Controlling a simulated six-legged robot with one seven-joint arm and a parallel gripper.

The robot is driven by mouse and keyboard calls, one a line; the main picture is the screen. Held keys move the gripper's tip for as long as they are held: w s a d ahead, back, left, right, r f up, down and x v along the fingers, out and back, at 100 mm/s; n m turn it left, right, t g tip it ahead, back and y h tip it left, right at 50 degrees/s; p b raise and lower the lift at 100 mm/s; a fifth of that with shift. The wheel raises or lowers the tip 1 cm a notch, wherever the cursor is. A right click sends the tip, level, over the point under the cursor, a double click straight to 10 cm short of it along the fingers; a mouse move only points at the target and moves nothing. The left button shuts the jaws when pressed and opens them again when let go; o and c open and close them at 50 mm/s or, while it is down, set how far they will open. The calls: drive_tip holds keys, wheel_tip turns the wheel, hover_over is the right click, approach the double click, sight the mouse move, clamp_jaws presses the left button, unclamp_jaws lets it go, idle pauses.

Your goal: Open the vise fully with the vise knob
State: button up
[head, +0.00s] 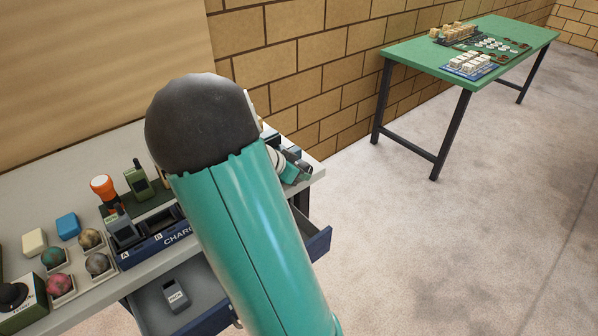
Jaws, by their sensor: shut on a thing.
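A small teal and dark grey device (293,171), which looks like the vise, sits at the right end of the grey workbench (318,172). My teal arm with its black joint crosses the middle of the head view and hides the left part of this device. The vise knob cannot be made out. A pale, rounded part shows beside the device, but I cannot tell whether it belongs to my wrist or to the vise. My gripper's fingers are hidden behind my arm. How far apart the vise jaws are cannot be told.
An open drawer (208,327) holding a grey pack (176,296) juts from the bench. A green table (409,52) stands at the back right; floor between is clear.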

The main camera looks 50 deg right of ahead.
idle(0.4)
drive_tip(key=o, duration=1)
drive_tip(key=v, duration=1.3)
drive_tip(key=shift+a+r, duration=0.25)
drive_tip(key=shift+r, duration=0.05)
